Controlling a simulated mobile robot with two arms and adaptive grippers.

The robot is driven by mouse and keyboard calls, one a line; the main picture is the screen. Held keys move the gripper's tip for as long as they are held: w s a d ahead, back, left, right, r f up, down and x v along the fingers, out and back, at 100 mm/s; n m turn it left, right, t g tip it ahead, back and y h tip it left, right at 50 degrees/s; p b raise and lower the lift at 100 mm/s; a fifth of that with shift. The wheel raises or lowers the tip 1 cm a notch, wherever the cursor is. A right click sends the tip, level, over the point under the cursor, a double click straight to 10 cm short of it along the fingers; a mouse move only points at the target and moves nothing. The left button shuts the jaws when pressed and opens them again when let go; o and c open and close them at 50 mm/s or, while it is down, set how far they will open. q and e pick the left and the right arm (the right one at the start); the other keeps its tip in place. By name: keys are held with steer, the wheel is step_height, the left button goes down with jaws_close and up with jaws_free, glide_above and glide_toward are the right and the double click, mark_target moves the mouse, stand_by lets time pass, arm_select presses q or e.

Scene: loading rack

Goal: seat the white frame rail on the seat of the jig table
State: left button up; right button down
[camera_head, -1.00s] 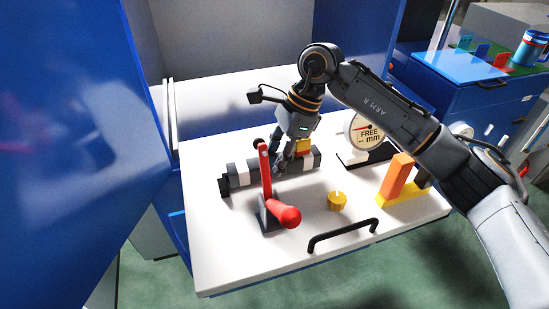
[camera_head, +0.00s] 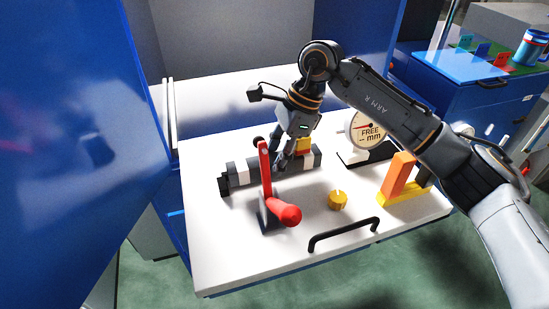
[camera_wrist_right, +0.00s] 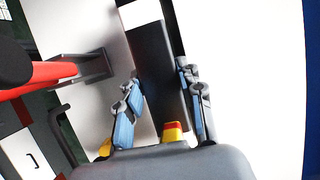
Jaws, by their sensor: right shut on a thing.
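The white frame rail (camera_head: 308,162) shows as a bar with white and dark bands, lying lengthwise over the white jig table (camera_head: 225,255) behind the red lever. My right gripper (camera_head: 283,160) points down at its middle. In the right wrist view its blue-padded fingers (camera_wrist_right: 160,108) stand on either side of the dark part of the bar and are shut on it. A yellow and red piece (camera_wrist_right: 173,131) shows between the finger bases. The seat is mostly hidden under the bar and behind the gripper; I cannot tell whether the bar touches it. My left gripper is out of view.
A red lever (camera_head: 266,170) with a round knob stands close in front of the bar. A dial gauge (camera_head: 364,131) reading "FREE mm", an orange block on a yellow base (camera_head: 398,178), a yellow knob (camera_head: 337,200) and a black handle (camera_head: 343,235) stand rightward. Blue panels flank the left.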

steer(key=shift+f+b, duration=0.3)
steer(key=shift+b, duration=0.05)
stand_by(0.5)
steer(key=c, duration=0.8)
jaws_free()
steer(key=shift+o, duration=0.2)
steer(key=shift+f, duration=0.1)
